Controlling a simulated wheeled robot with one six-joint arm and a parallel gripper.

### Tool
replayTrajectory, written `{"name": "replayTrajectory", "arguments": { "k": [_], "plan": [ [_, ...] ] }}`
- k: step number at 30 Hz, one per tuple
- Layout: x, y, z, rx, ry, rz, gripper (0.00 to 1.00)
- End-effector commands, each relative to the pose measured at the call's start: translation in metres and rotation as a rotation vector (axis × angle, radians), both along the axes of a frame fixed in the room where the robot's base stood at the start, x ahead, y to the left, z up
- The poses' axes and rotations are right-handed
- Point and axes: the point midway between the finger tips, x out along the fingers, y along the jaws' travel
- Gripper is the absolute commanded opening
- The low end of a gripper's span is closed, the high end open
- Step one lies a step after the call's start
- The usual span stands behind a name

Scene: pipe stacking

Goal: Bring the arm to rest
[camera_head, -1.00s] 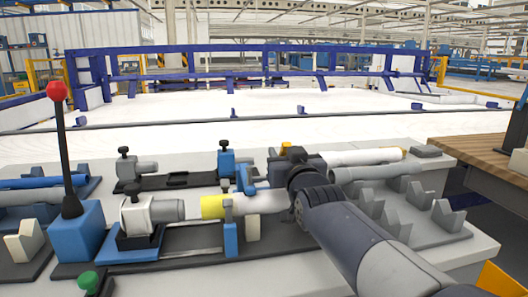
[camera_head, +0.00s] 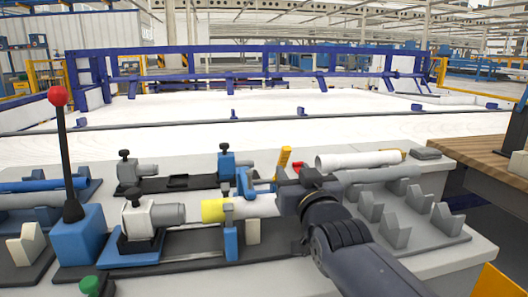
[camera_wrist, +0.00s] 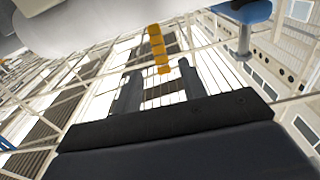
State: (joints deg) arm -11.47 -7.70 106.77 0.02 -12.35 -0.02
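My gripper shows in the wrist view (camera_wrist: 159,72) as two dark fingers standing apart, with nothing held between them. In the head view my arm comes in from the lower right. Its dark wrist is over the bench, right of a white pipe with a yellow band (camera_head: 240,206); the fingers are hard to make out there. A large pale rounded shape (camera_wrist: 95,25) fills the upper left of the wrist view, and a yellow segmented strip (camera_wrist: 158,45) shows beyond the fingers.
A white pipe (camera_head: 350,159) and a grey pipe (camera_head: 372,175) lie at the right, behind several grey V-blocks (camera_head: 398,230). Clamps (camera_head: 140,215) stand at the left beside a red-knobbed lever (camera_head: 66,150). A yellow upright piece (camera_head: 284,158) is close behind my wrist. A wooden table (camera_head: 480,155) is at right.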

Motion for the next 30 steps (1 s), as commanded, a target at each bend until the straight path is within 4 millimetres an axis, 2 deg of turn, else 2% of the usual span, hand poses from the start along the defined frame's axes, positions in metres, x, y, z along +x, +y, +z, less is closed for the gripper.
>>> {"name": "replayTrajectory", "arguments": {
  "k": [7,29,30],
  "plan": [
    [-0.036,-0.007,-0.001,0.000,-0.001,0.000,0.40],
    [0.076,0.015,0.003,0.000,0.000,0.000,0.40],
    [0.075,0.015,0.012,-0.002,0.011,0.000,0.40]
  ]
}}
